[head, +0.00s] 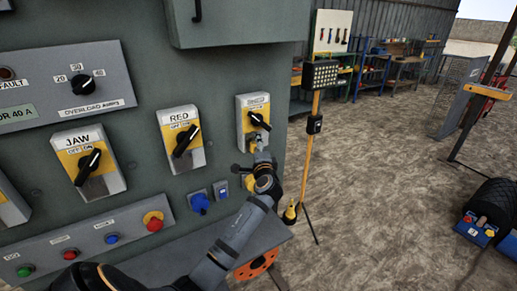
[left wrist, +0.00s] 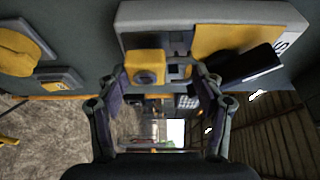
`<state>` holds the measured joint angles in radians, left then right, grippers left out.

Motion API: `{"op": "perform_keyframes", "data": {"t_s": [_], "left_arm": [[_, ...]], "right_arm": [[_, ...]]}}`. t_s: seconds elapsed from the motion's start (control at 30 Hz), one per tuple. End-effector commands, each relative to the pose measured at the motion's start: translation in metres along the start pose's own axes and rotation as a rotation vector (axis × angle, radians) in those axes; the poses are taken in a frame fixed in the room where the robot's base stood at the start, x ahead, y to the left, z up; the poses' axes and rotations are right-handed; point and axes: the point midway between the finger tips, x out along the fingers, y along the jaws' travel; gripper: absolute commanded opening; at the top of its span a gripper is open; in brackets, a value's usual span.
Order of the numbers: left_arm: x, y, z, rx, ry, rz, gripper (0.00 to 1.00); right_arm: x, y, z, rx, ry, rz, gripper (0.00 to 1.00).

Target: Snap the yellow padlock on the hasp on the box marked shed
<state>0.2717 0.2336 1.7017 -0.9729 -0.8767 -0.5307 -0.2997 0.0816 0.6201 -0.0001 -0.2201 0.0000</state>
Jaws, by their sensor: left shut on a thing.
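The rightmost grey-and-yellow switch box (head: 243,120) on the panel has a black rotary handle (head: 259,121); its label is too small to read in the head view. In the left wrist view the same box (left wrist: 150,16) shows its black handle (left wrist: 246,68) and part of a white label. My left gripper (head: 258,146) is at the lower edge of this box. In the left wrist view the gripper (left wrist: 162,78) is shut on the yellow padlock (left wrist: 145,66), which is close against the box. The hasp and shackle are largely hidden, so I cannot tell whether they engage. My right gripper is out of view.
Boxes marked RED (head: 181,139) and JAW (head: 88,162) are to the left. A blue socket (head: 200,203) and a button strip (head: 85,248) lie below. A yellow post (head: 308,150) stands right of the panel. The ground further right is mostly open.

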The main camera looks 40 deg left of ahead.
Motion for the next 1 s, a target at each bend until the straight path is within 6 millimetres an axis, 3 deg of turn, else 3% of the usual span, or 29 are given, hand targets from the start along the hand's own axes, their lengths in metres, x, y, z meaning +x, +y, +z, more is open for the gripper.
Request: {"op": "perform_keyframes", "data": {"t_s": [0.93, 0.97, 1.0], "left_arm": [[0.014, -0.001, 0.005, 0.0, 0.001, -0.002, 0.34], [0.014, -0.001, 0.005, 0.0, 0.001, -0.001, 0.71], [0.014, -0.001, 0.005, 0.0, 0.001, -0.001, 0.77]], "right_arm": [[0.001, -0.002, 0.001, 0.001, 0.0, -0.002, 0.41], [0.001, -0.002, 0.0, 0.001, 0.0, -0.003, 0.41], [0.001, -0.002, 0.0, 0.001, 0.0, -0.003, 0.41]]}}
